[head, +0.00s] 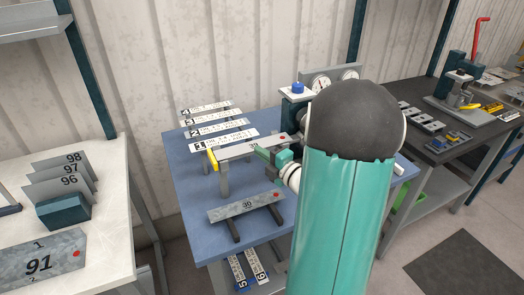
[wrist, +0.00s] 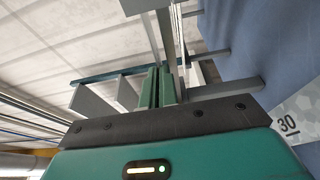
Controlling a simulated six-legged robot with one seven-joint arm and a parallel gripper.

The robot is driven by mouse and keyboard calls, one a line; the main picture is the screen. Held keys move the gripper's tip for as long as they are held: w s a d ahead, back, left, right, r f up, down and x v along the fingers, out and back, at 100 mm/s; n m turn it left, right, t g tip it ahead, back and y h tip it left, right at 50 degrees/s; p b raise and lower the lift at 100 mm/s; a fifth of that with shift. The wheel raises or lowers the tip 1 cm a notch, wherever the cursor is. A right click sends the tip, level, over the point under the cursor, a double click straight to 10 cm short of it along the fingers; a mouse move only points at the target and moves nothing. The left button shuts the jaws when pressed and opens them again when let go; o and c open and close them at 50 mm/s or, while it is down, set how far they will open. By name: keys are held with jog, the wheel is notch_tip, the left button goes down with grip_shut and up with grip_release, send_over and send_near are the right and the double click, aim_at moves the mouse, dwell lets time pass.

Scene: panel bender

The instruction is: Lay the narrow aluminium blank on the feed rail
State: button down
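The narrow aluminium blank (head: 245,149) is a long grey strip with a red dot at its right end. In the head view it lies along the raised feed rail, which has grey legs (head: 224,180) and a yellow piece (head: 212,159) at the left end. I cannot tell whether it rests fully on the rail. My gripper (head: 261,151) is at the strip's near edge, right of its middle. In the wrist view the green fingers (wrist: 158,88) are close together, with the grey strip (wrist: 160,38) running between and beyond them. The fingers hide the contact.
Plate 30 (head: 246,205) lies on two dark bars in front of the rail. Several numbered strips (head: 215,128) stand behind it on the blue table (head: 187,185). A gauge unit (head: 322,77) is at the back right. My arm hides the table's right part.

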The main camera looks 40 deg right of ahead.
jog(key=shift+f, duration=0.5)
jog(key=c, duration=2.1)
grip_release()
jog(key=o, duration=0.5)
jog(key=shift+r, duration=0.1)
jog(key=s, duration=1.4)
jog(key=shift+d, duration=0.15)
jog(key=shift+w, duration=0.1)
